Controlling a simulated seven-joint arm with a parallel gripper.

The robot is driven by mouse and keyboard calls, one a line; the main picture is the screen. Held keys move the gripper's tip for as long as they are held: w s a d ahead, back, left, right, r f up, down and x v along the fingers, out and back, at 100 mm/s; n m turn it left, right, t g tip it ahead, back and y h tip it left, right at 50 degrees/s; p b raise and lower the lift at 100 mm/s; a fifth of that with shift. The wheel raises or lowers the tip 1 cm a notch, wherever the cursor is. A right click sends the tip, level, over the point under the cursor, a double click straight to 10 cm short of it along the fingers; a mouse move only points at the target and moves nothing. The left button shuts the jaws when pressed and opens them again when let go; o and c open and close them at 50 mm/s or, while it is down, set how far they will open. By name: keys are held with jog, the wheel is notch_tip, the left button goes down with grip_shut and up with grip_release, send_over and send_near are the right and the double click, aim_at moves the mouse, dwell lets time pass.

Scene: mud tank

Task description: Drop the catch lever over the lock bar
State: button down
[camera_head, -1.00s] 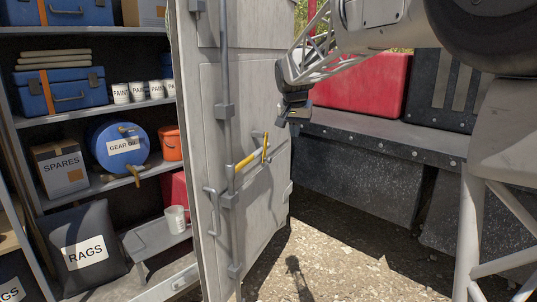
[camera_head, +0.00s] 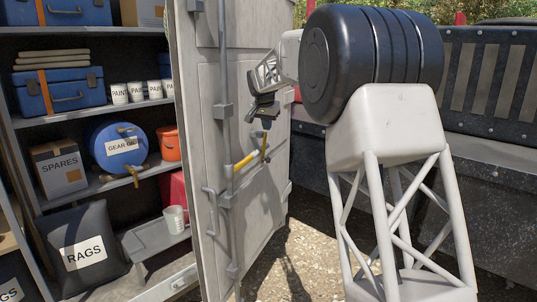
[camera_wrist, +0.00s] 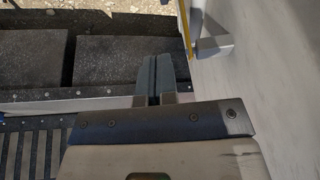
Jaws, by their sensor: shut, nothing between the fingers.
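A grey door (camera_head: 265,205) stands open in the head view and carries a vertical grey rod (camera_head: 227,120). A yellow lever (camera_head: 245,162) slants up and right from the rod across the door face. My gripper (camera_head: 266,121) is shut and empty, just above the upright piece. In the wrist view the closed fingers (camera_wrist: 154,66) are left of a yellow strip (camera_wrist: 185,28) and a grey block (camera_wrist: 212,47) on the door.
Shelves left of the door hold a blue drum (camera_head: 118,148), an orange bucket (camera_head: 169,144), a spares box (camera_head: 60,167) and a rags bag (camera_head: 85,245). A dark tank wall (camera_head: 305,180) stands right of the door. A grey handle (camera_head: 212,208) juts from the door.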

jog(key=shift+w+f, duration=0.1)
jog(key=shift+f, duration=0.05)
dwell(0.3)
send_near(269, 159)
jog(key=shift+w+x, duration=0.2)
jog(key=shift+x, duration=1.6)
jog(key=shift+w+x, duration=0.2)
jog(key=shift+x, duration=1.6)
jog(key=shift+w+d, duration=0.1)
jog(key=shift+w+d+f+t+h, duration=0.2)
jog(key=shift+w+t+h, duration=0.25)
jog(key=shift+t, duration=0.55)
jog(key=shift+w+d+f, duration=0.2)
jog(key=shift+w, duration=0.25)
jog(key=shift+r, duration=0.1)
jog(key=shift+r, duration=0.7)
